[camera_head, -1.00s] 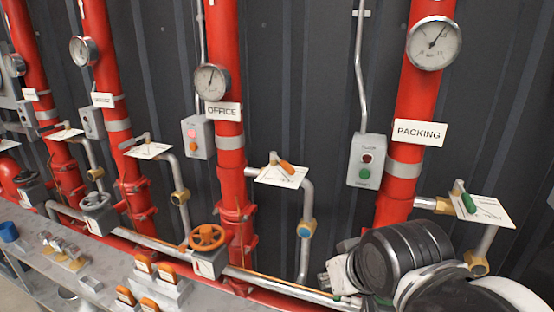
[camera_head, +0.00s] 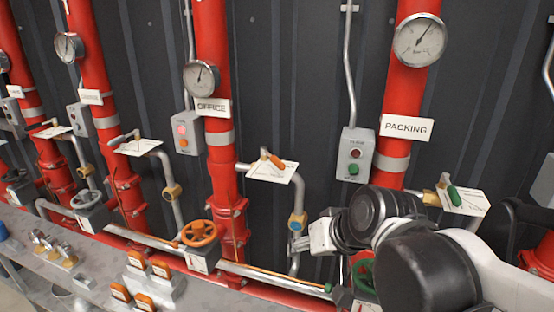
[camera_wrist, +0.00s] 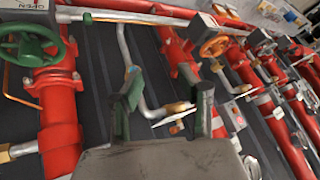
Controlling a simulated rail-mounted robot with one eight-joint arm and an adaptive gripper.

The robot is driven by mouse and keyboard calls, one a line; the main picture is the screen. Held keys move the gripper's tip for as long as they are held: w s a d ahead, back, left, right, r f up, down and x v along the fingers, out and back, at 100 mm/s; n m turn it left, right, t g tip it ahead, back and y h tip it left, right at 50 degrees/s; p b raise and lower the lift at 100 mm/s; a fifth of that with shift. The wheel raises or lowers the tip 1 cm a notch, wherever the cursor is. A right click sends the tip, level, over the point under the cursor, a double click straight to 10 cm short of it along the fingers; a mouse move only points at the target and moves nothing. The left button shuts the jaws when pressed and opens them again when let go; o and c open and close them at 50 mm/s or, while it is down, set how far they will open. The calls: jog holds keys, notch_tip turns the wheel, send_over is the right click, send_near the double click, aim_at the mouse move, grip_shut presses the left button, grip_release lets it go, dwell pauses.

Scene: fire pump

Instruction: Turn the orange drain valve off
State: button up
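An orange lever handle (camera_head: 277,162) sits on a white tag plate (camera_head: 268,173) on the drain branch of the red OFFICE pipe (camera_head: 220,165). The lever also shows in the wrist view (camera_wrist: 176,128), beyond and between my fingers. An orange handwheel (camera_head: 199,233) stands lower left, and shows at the upper right of the wrist view (camera_wrist: 213,46). My gripper (camera_head: 298,243) is below and right of the lever, near the drain pipe's blue-marked fitting (camera_head: 297,221). In the wrist view my gripper (camera_wrist: 160,97) is open, its two fingers wide apart with nothing held.
The red PACKING pipe (camera_head: 392,168) stands right, with a green lever (camera_head: 454,196) and a green handwheel (camera_head: 365,272) partly behind my arm. A grey switch box (camera_head: 356,154) hangs between the pipes. A horizontal pipe (camera_head: 270,279) runs below. A grey bench (camera_head: 75,262) is lower left.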

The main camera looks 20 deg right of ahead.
jog(key=w+d+r+m+t+y+p, duration=0.2)
jog(key=w+r+y+p, duration=0.15)
jog(key=w, duration=0.65)
jog(key=m+t+y+p, duration=0.1)
jog(key=m+t+y, duration=0.1)
jog(key=t, duration=0.2)
send_near(278, 163)
jog(key=x, duration=0.3)
jog(key=p+x, duration=0.1)
jog(key=x, duration=0.3)
jog(key=d+p+x, duration=0.1)
jog(key=x, duration=0.3)
jog(key=shift+w+f, duration=0.3)
grip_shut()
